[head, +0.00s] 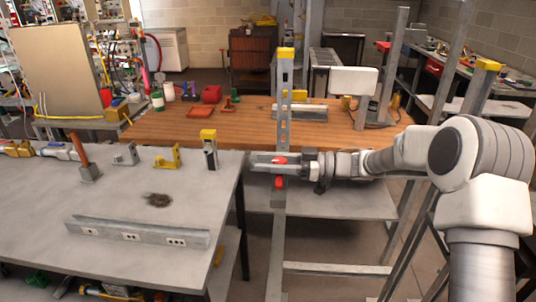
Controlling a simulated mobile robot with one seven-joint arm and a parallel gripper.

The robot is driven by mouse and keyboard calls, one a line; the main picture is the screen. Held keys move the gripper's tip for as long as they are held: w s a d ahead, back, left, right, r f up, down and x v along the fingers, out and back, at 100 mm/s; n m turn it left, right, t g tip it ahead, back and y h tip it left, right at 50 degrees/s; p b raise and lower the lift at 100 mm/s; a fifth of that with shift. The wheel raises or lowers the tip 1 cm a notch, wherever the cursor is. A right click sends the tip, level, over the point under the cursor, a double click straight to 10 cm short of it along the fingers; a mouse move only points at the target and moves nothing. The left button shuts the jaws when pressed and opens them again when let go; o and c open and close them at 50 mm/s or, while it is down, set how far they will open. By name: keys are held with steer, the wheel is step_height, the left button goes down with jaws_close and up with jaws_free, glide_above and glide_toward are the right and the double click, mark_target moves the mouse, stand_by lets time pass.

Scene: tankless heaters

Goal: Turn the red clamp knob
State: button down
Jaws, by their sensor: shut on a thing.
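My gripper (264,162) reaches in from the right, level, across a grey perforated upright post (285,130) with a yellow cap. A red clamp knob (279,160) shows between its fingers, which are closed on it. The fingers hide part of the knob and of the post behind. A second red piece (279,183) sits on the same post just below the fingers, apart from them. The exact shape of both red pieces is too small to tell.
A grey table (110,220) at left carries brackets and a long metal channel (138,232). A wooden workbench (240,130) with red trays and small tools stands behind the post. A grey lower shelf (340,205) lies under my arm. Other metal posts stand at right.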

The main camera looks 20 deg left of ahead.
steer(key=shift+g, duration=0.3)
steer(key=shift+c, duration=2.1)
jaws_free()
steer(key=v, duration=1.7)
steer(key=shift+d, duration=0.25)
steer(key=shift+r, duration=0.15)
